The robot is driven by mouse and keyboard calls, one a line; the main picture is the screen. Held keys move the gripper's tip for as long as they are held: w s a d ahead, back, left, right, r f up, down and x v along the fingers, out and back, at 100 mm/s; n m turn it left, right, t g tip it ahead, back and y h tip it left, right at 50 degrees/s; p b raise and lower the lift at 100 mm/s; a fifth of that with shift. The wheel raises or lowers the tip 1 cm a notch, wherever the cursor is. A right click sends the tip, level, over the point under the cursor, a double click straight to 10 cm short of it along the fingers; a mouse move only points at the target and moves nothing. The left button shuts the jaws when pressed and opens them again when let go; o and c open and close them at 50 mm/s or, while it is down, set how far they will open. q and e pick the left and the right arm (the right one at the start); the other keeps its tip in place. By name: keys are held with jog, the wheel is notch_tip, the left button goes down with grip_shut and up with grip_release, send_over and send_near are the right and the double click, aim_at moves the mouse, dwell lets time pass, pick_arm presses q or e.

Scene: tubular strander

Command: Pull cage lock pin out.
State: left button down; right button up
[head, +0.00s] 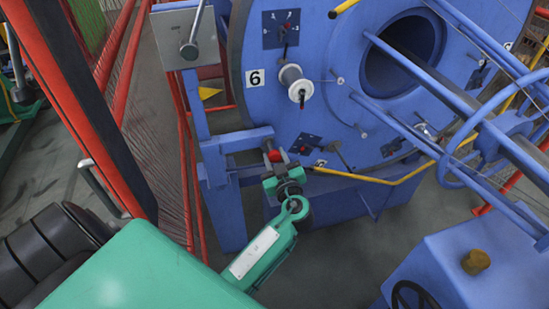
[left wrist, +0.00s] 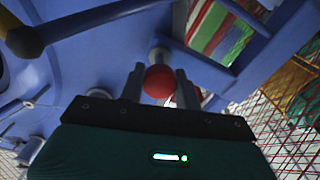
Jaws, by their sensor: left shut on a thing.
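The cage lock pin shows as a red knob (head: 273,156) at the blue bracket beside the large blue disc in the head view. In the left wrist view the red knob (left wrist: 159,81) sits between the two grey fingers. My left gripper (head: 272,168) is shut on this knob, reaching up from below. My right gripper is not in view.
The blue bracket frame (head: 212,165) stands left of the disc (head: 268,110), which bears a number 6 and a white spool (head: 294,82). A yellow bar (head: 385,181) passes right of my gripper. Red mesh fencing (head: 160,100) stands at left.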

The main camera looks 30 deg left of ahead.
aim_at(276, 161)
pick_arm(q)
jog(key=shift+d+f, duration=0.15)
jog(key=c, duration=1.3)
grip_release()
jog(key=shift+c, duration=0.2)
jog(key=o, duration=0.3)
jog(key=shift+s, duration=0.15)
jog(key=shift+o, duration=0.2)
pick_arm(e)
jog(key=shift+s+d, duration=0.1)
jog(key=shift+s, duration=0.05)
pick_arm(q)
jog(key=shift+d, duration=0.1)
jog(key=shift+s+d, duration=0.3)
jog(key=b+v, duration=0.1)
jog(key=v, duration=0.2)
jog(key=shift+s, duration=0.1)
jog(key=b+v, duration=0.1)
jog(key=v, duration=0.8)
jog(key=shift+s+d+b, duration=0.25)
jog(key=shift+d+b, duration=0.05)
jog(key=shift+b, duration=0.1)
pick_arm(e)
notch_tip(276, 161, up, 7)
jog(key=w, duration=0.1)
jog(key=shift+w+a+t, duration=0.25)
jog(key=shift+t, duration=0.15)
